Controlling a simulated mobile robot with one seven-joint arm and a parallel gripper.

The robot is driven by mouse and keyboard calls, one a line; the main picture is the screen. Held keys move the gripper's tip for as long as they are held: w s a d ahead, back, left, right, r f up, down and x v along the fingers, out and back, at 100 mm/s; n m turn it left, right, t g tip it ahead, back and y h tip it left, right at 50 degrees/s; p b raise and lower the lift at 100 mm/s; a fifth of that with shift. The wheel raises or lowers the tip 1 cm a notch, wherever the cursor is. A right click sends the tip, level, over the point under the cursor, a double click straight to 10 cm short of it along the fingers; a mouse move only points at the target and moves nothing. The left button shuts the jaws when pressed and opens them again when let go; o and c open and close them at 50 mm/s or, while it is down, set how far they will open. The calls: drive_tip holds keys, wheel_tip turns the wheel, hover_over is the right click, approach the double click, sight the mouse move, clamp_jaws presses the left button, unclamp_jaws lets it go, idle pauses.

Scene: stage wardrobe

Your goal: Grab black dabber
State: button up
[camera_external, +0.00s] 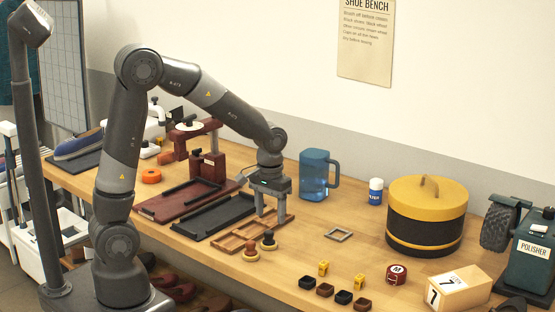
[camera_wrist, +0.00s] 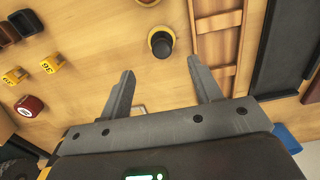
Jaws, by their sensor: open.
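A black dabber (camera_wrist: 161,43) with a yellow rim stands on the bench. In the wrist view it sits just beyond my gripper (camera_wrist: 160,70), roughly in line with the gap between the fingers. In the external view the black dabber (camera_external: 269,241) is beside the wooden tray, in front of and below my gripper (camera_external: 270,211). The gripper is open and empty, its fingers pointing down above the tray. A second dabber (camera_external: 250,253) with a red part stands close by on the left; only its edge shows at the top of the wrist view (camera_wrist: 147,2).
The wooden tray (camera_external: 229,243) and a black tray (camera_external: 188,228) lie by the dabbers. A blue jug (camera_external: 314,176) stands behind. Small dark blocks, yellow number tags and a red round tin (camera_external: 396,274) are to the right. A square frame (camera_external: 338,234) lies on otherwise clear bench.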

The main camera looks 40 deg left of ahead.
sight(269, 232)
drive_tip(key=f, duration=0.7)
drive_tip(key=shift+s+a+f, duration=0.15)
drive_tip(key=shift+a+f, duration=0.05)
drive_tip(key=shift+f, duration=0.05)
drive_tip(key=shift+c, duration=0.2)
drive_tip(key=c, duration=1)
